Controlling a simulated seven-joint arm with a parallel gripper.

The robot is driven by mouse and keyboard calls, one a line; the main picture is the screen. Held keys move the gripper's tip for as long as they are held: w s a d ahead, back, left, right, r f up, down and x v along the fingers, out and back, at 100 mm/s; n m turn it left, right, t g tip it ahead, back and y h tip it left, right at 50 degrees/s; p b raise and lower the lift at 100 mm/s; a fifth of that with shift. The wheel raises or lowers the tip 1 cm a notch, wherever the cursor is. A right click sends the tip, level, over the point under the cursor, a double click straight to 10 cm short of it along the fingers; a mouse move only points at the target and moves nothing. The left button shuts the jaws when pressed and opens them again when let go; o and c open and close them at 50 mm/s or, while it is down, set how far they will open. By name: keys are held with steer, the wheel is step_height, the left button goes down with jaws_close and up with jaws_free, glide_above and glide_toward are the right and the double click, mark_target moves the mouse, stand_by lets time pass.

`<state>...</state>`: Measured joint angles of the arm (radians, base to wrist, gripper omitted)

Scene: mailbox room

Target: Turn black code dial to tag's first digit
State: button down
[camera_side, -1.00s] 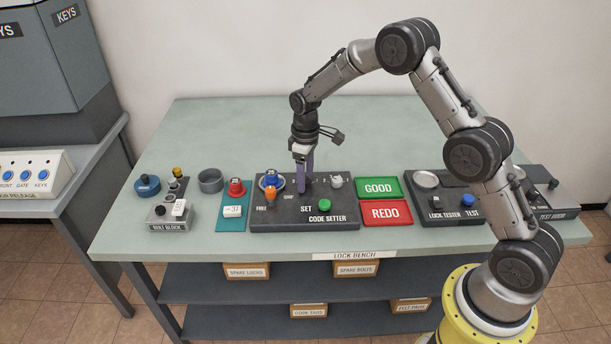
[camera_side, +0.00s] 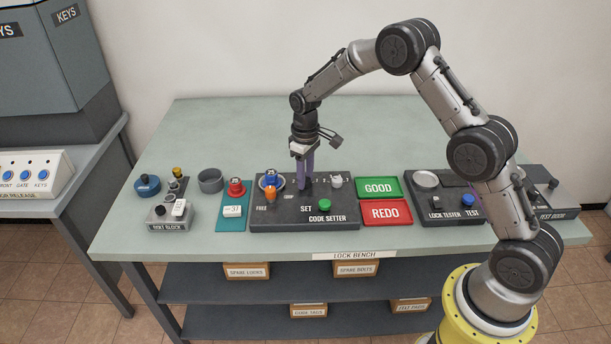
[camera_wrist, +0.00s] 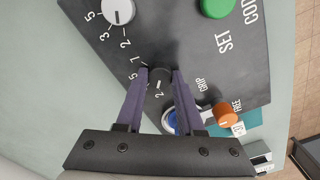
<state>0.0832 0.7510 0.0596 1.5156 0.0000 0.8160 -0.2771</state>
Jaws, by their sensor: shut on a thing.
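The black code dial (camera_wrist: 160,77) is on the dark code setter (camera_side: 340,216), with white numbers printed around it. My gripper (camera_wrist: 160,73) is shut on this dial, one purple finger on each side. In the side view my gripper (camera_side: 305,186) points straight down onto the code setter and its fingers hide the dial. A small white mark shows on the dial, but I cannot tell which number it points to. The white tag (camera_side: 233,211) lies on a teal mat (camera_side: 232,225) left of the code setter; its print looks like 37, but it is small.
A white dial (camera_wrist: 118,10), a green SET button (camera_side: 324,196) and an orange knob (camera_side: 271,194) stand on the code setter. A blue-topped lock (camera_side: 270,181) sits at its left end. GOOD (camera_side: 378,187) and REDO (camera_side: 386,212) pads lie right. The bench's back is clear.

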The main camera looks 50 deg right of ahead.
steer(key=m, duration=0.5)
steer(key=shift+r, duration=0.1)
steer(key=shift+m, duration=0.4)
steer(key=c, duration=0.5)
jaws_free()
step_height(320, 180, up, 14)
steer(key=shift+f, duration=0.1)
stand_by(0.3)
